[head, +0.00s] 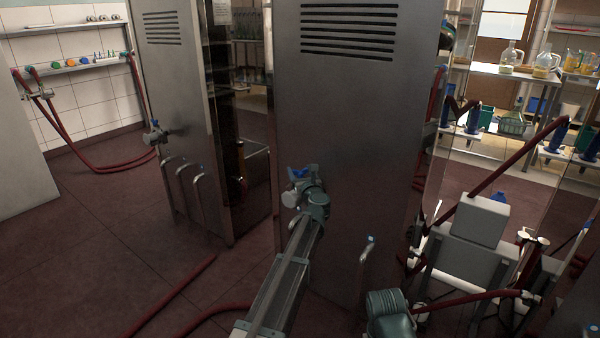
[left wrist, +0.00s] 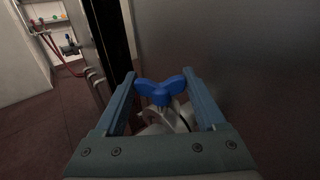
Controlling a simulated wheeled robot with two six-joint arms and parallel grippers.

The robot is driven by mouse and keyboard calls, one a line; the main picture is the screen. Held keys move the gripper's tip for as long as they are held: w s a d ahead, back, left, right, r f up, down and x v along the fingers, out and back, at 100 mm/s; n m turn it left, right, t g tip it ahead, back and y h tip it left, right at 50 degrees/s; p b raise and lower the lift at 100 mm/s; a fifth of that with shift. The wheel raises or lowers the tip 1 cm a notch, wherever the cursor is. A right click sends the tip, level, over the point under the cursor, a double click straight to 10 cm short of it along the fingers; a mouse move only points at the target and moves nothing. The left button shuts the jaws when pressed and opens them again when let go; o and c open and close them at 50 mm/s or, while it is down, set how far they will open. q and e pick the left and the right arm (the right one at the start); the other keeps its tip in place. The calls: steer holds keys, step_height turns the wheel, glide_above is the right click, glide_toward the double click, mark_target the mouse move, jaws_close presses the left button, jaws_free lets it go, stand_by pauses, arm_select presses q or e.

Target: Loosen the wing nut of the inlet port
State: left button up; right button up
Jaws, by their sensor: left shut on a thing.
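The blue wing nut (head: 299,173) is on the front of the near steel cabinet (head: 345,120). In the left wrist view the wing nut (left wrist: 162,91) shows its spread wings between my two fingers. My left gripper (left wrist: 161,85) is shut on the wing nut, a finger at each outer wing. In the head view my left gripper (head: 302,178) reaches up to the cabinet front from below. A pale metal fitting, seemingly the inlet port (left wrist: 165,115), shows behind the wing nut and is partly hidden by the gripper. My right gripper is not in view.
A second steel cabinet (head: 190,110) stands to the left, with a valve (head: 155,134) and bent pipes (head: 185,185). Red hoses (head: 180,295) lie on the floor. A grey machine (head: 475,235) with hoses stands at the right. The floor at left is largely free.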

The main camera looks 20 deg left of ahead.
arm_select(q)
steer(key=shift+n+g+y, duration=1.2)
steer(key=shift+n+y, duration=0.1)
steer(key=shift+y, duration=0.6)
steer(key=o, duration=1.3)
steer(key=shift+s, duration=0.1)
steer(key=v, duration=1.3)
steer(key=shift+s+d+r, duration=0.1)
steer(key=shift+d+r, duration=0.15)
steer(key=shift+d, duration=0.15)
